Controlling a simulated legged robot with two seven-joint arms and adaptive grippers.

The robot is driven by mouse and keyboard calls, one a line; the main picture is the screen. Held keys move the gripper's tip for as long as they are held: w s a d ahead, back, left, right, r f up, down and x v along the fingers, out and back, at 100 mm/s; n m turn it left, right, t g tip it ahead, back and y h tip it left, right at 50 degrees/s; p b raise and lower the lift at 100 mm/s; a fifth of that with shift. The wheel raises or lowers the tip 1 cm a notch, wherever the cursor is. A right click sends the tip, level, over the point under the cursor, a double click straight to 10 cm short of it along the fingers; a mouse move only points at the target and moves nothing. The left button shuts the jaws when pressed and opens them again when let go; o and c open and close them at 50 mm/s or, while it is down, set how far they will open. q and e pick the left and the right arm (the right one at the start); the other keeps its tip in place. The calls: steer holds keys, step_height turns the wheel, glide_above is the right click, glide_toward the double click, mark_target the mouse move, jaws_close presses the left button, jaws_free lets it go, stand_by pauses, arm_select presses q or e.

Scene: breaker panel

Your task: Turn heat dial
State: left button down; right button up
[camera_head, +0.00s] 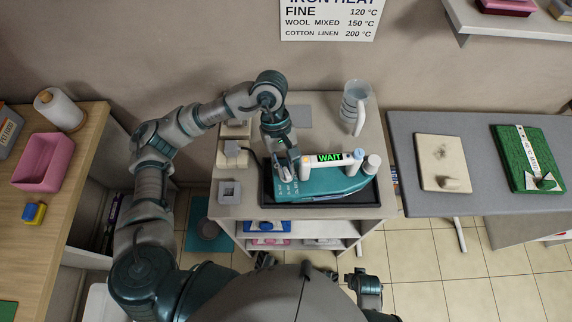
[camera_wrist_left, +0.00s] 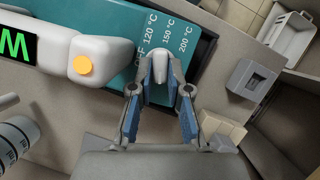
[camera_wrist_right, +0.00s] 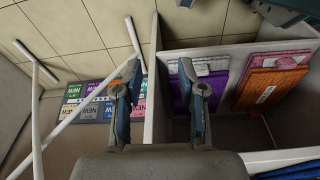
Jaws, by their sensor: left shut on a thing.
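The teal iron (camera_head: 330,186) lies on a black tray (camera_head: 266,196) on the grey cabinet top, and its display reads WAIT in green. The heat dial (camera_wrist_left: 168,64) is a light grey knob on the iron's end, with OFF, 120, 150 and 200 °C labels around it. Its narrow end points roughly at 150 °C. My left gripper (camera_wrist_left: 162,75) is shut on the dial, one finger on each side; in the head view (camera_head: 287,170) it hides the dial. My right gripper (camera_wrist_right: 160,72) is open and empty, low in front of the shelves.
A wall sign (camera_head: 330,18) lists fine 120, wool mixed 150 and cotton linen 200 °C. A clear jug (camera_head: 354,106) stands behind the iron. A grey ironing board (camera_head: 475,203) at right bears a green cloth (camera_head: 528,160). A wooden table (camera_head: 62,165) stands at left.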

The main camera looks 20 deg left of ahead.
arm_select(q)
steer(key=shift+s+f+m+y+b, duration=0.15)
steer(key=shift+m+y+b, duration=0.15)
steer(key=shift+m+b, duration=0.45)
arm_select(e)
steer(key=shift+w+r, duration=0.2)
steer(key=shift+r, duration=1.05)
steer(key=shift+w+r, duration=0.15)
steer(key=shift+r, duration=1.1)
steer(key=shift+w, duration=0.1)
